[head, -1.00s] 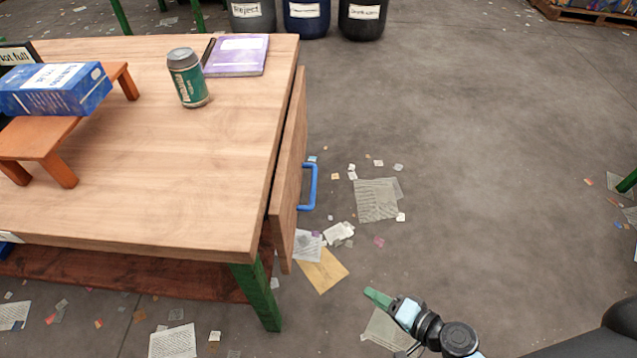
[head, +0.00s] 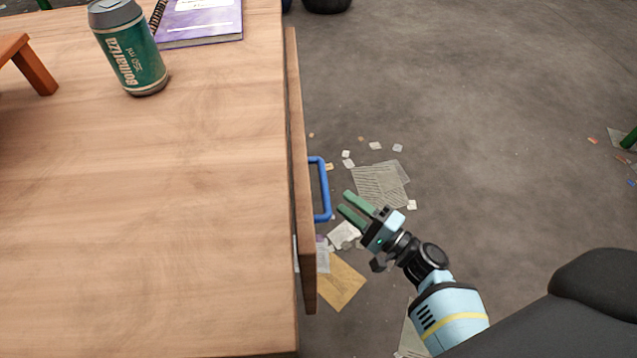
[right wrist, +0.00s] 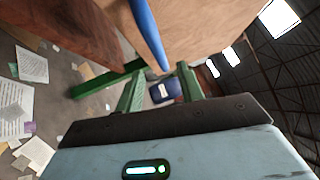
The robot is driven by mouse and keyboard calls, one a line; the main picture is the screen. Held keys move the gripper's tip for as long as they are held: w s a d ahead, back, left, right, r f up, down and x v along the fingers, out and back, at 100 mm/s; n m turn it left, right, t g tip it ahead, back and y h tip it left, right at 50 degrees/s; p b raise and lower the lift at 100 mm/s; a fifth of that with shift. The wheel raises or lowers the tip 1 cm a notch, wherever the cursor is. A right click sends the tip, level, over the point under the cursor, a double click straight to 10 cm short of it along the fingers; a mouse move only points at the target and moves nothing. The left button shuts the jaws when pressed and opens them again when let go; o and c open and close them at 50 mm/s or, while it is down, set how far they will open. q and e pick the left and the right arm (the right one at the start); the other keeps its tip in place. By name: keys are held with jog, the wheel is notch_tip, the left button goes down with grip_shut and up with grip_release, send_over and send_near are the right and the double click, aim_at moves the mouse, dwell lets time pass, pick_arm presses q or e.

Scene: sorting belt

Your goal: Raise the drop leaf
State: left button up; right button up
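The drop leaf (head: 301,180) hangs down at the right edge of the wooden table (head: 190,200). A blue handle (head: 325,188) stands out from its outer face. My right gripper (head: 347,205) is open, with two green fingers pointing toward the handle from the right, a short gap apart from it. In the right wrist view the blue handle (right wrist: 148,32) runs down from the top toward the space between the open green fingers (right wrist: 160,88), with the leaf (right wrist: 205,25) behind it. My left gripper is not in view.
A green can (head: 132,50) and a purple notebook (head: 200,20) stand and lie on the tabletop near its far edge. An orange stand (head: 28,65) shows at the left. Papers (head: 380,185) litter the floor right of the leaf, where there is open room.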

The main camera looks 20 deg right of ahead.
aim_at(324, 185)
jog(key=shift+b+x, duration=0.4)
jog(key=shift+x, duration=3.45)
jog(key=shift+c, duration=0.4)
grip_shut()
